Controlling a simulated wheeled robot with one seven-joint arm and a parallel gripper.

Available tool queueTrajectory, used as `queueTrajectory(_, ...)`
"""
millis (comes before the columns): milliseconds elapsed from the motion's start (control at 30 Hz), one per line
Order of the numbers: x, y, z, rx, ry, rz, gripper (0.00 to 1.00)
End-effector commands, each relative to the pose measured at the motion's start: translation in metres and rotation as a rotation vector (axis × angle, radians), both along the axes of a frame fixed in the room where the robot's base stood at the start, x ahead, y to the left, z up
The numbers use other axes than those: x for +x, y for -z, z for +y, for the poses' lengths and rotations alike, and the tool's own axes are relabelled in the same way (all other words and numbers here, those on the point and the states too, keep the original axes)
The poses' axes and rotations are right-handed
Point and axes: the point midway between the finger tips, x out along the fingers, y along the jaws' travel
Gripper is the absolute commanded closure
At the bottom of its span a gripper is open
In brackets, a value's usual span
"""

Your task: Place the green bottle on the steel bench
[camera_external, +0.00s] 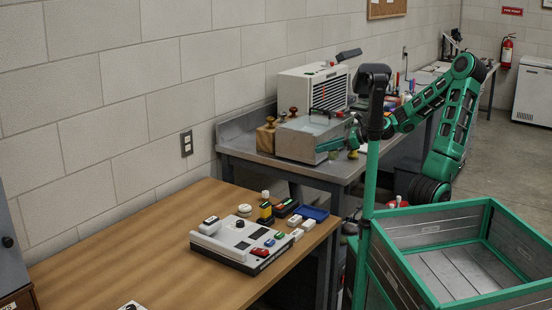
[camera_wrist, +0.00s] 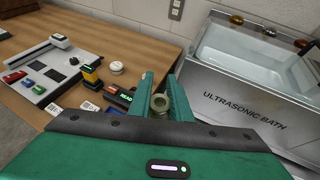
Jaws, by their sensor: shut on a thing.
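My gripper (camera_external: 330,146) is over the front part of the steel bench (camera_external: 245,148), in front of the ultrasonic bath (camera_external: 296,145). In the wrist view my gripper (camera_wrist: 160,86) is shut on the green bottle (camera_wrist: 160,103), with its round, pale olive top showing between the two fingers. The bottle's lower part is hidden in the wrist view. In the external view the bottle is too small and covered to make out clearly, and I cannot tell whether it touches the bench.
A white slatted unit (camera_external: 312,88) stands behind the bath, beside wooden-handled stamps (camera_external: 268,132). A wooden table (camera_external: 130,245) with a control box (camera_external: 242,243) and small blocks is nearer. A green-framed crate (camera_external: 455,250) is at the right.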

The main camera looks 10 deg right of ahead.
Motion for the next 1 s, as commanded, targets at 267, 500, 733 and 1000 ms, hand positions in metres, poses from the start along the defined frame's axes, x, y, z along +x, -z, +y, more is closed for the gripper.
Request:
queueTrajectory(267,0.02,0.017,-0.019,0.002,0.0,0.002,1.0)
queueTrajectory(500,0.022,0.027,-0.022,0.003,-0.001,0.002,1.0)
queueTrajectory(733,0.021,0.051,-0.021,0.004,-0.003,0.003,1.0)
queueTrajectory(1000,0.022,0.059,-0.022,0.0,0.0,0.0,1.0)
